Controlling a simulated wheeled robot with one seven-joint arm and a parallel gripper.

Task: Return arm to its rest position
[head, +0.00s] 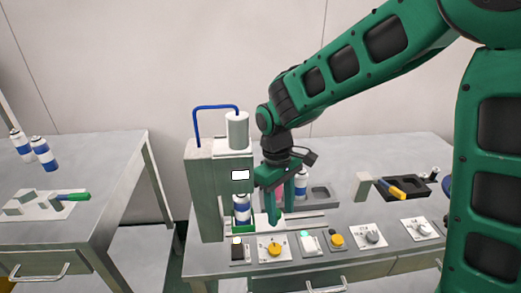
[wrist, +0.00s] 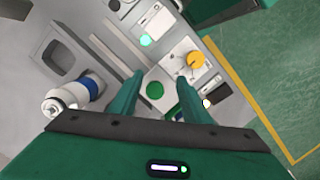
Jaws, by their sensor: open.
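My green gripper (head: 270,210) hangs fingers-down over the middle table, just right of the crimping machine (head: 205,190). A blue-and-white can (head: 241,208) stands on the machine's green base, left of my gripper. A second blue-and-white can (head: 301,186) stands behind and to the right of my gripper; a can also shows in the wrist view (wrist: 88,88). My arm reaches in from the right.
Along the table's front edge sit a yellow knob (head: 274,249), another yellow knob (head: 337,241) and grey dials (head: 373,237). A black tray (head: 408,187) and a yellow-handled tool (head: 391,189) lie right.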

